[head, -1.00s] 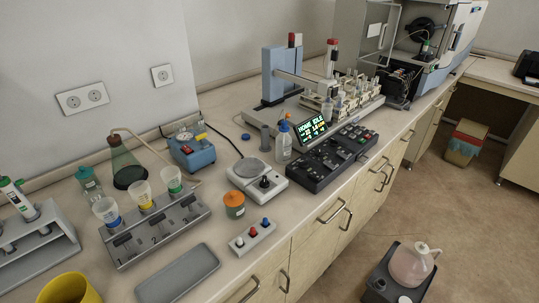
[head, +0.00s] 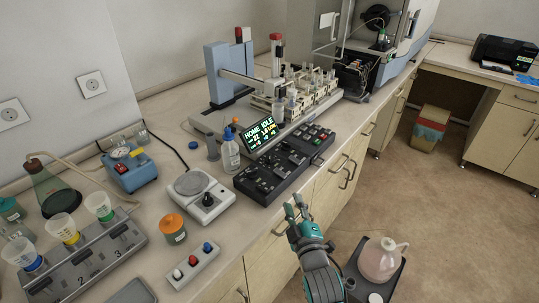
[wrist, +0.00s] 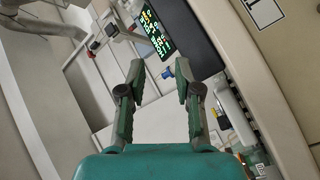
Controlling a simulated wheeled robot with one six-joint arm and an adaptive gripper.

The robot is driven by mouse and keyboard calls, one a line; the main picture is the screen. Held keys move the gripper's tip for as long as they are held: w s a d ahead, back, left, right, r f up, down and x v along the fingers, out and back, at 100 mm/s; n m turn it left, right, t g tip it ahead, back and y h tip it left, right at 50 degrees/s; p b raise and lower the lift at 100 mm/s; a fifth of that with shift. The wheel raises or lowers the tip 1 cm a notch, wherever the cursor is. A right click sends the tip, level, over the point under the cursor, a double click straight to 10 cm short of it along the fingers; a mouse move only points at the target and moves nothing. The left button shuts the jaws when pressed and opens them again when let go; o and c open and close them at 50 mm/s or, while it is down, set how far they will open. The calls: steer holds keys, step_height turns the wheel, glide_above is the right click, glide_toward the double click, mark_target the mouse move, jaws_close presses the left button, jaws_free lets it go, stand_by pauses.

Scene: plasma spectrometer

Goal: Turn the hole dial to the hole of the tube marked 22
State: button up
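The autosampler (head: 222,75) stands at the back of the bench, with a blue column, a horizontal arm and racks of tubes (head: 290,88). Its dark control panel (head: 285,163) carries several knobs and buttons and a lit display (head: 259,134) reading "HOME IDLE" with smaller figures. I cannot tell which control is the hole dial, nor read any tube marks. My gripper (head: 297,207) is in front of the bench edge, to the right of and below the panel, apart from it. In the wrist view my gripper (wrist: 157,78) has its fingers apart with nothing between them; the display (wrist: 155,32) shows beyond.
Drawer handles (head: 346,174) stick out from the bench front.

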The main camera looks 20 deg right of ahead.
steer(key=w+r+n, duration=0.1)
steer(key=w+r, duration=0.2)
steer(key=w, duration=0.1)
steer(key=w+r+n, duration=0.1)
steer(key=w+r, duration=0.2)
steer(key=w, duration=0.1)
steer(key=w+r+n, duration=0.1)
steer(key=w+r, duration=0.2)
steer(key=w, duration=0.1)
steer(key=shift+w+d+h, duration=0.1)
steer(key=shift+d+h, duration=0.2)
steer(key=shift+d, duration=0.1)
steer(key=w+r+n+g, duration=0.1)
steer(key=w+r+n, duration=0.2)
steer(key=w+r, duration=0.4)
steer(key=w+r+n+g, duration=0.1)
steer(key=w+r+n, duration=0.3)
steer(key=r, duration=0.5)
steer(key=n+g, duration=1.2)
glide_toward(270, 156)
steer(key=shift+y, duration=0.4)
steer(key=x, duration=0.8)
steer(key=shift+d+f, duration=0.1)
steer(key=shift+d, duration=0.2)
jaws_close()
